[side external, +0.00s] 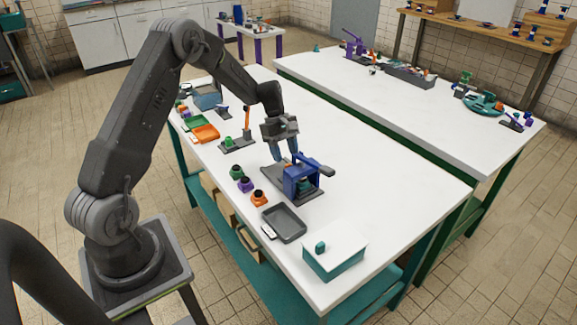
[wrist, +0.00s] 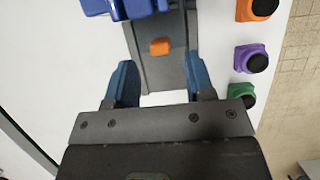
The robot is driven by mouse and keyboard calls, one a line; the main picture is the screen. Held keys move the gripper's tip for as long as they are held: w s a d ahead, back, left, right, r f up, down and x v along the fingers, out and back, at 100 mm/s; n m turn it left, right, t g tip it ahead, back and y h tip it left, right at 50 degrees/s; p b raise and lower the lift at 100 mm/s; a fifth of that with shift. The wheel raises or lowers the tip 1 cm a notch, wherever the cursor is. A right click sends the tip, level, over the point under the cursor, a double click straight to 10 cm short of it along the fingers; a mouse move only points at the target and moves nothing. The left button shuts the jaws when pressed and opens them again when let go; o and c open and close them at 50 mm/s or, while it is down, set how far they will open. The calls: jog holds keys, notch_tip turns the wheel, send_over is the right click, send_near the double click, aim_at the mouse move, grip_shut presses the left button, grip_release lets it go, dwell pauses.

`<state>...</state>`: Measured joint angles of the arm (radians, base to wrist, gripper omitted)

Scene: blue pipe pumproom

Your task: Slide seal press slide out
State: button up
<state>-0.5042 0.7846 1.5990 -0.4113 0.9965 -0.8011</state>
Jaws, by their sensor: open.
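The seal press (side external: 301,178) is a blue frame with a dark lever on a grey base, standing on the white table. In the wrist view the blue press body (wrist: 125,8) shows at the top edge, cut off. A grey plate (wrist: 158,72) extends from it, with a small orange block (wrist: 160,47) on top that looks like the slide's knob. My gripper (side external: 283,154) is over the end of the press base. In the wrist view my gripper (wrist: 160,62) is open, with its blue fingers either side of the plate and the orange block between and just beyond the tips. Contact cannot be told.
Green (side external: 236,172), purple (side external: 245,185) and orange (side external: 259,198) black-topped pieces stand beside the press. A grey tray (side external: 284,238) and a white-lidded teal box (side external: 335,252) are nearer the camera. The table right of the press is clear.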

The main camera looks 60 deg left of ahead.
aim_at(288, 164)
jog(key=shift+x, duration=2.35)
grip_shut()
